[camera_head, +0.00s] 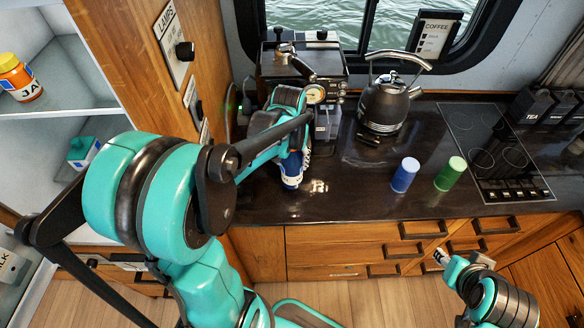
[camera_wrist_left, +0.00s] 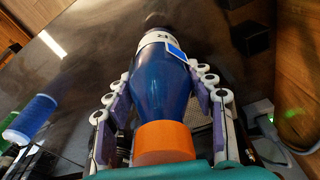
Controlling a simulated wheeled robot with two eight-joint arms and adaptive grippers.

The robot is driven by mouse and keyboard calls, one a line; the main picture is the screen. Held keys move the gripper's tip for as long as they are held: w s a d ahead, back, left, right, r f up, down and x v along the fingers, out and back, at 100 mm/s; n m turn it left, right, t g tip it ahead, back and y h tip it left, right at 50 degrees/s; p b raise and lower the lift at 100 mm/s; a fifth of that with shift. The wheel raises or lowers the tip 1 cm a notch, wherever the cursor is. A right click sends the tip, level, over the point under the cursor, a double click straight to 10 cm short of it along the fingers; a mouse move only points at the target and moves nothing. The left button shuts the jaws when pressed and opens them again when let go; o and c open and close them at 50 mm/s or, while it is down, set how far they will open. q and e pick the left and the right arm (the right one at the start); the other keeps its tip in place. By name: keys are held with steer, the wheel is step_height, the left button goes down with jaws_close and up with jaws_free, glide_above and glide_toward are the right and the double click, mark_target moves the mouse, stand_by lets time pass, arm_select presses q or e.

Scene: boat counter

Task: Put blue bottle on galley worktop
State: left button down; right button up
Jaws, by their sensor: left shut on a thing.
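The blue bottle (camera_head: 291,172) is over the dark galley worktop (camera_head: 345,195), in front of the coffee machine. My left gripper (camera_wrist_left: 163,85) is shut on it, one finger on each side of its body. In the left wrist view the blue bottle (camera_wrist_left: 160,105) shows an orange cap towards the camera and a white label near its far end. I cannot tell whether its base touches the worktop. In the head view my left arm hides its upper part. My right gripper (camera_head: 441,257) is low at the right, in front of the drawers, away from the bottle; its fingers are too small to read.
A coffee machine (camera_head: 300,70) and a kettle (camera_head: 384,107) stand at the back. A blue cylinder (camera_head: 405,175) and a green cylinder (camera_head: 450,174) stand right of the bottle, before the cooktop (camera_head: 490,150). Clear worktop lies between the bottle and the blue cylinder.

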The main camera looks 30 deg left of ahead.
arm_select(q)
step_height(320, 180, down, 4)
steer(key=shift+w+r+b, duration=0.1)
steer(key=shift+r+b, duration=0.1)
steer(key=shift+b, duration=0.25)
steer(key=shift+f, duration=0.1)
steer(key=c, duration=0.6)
jaws_free()
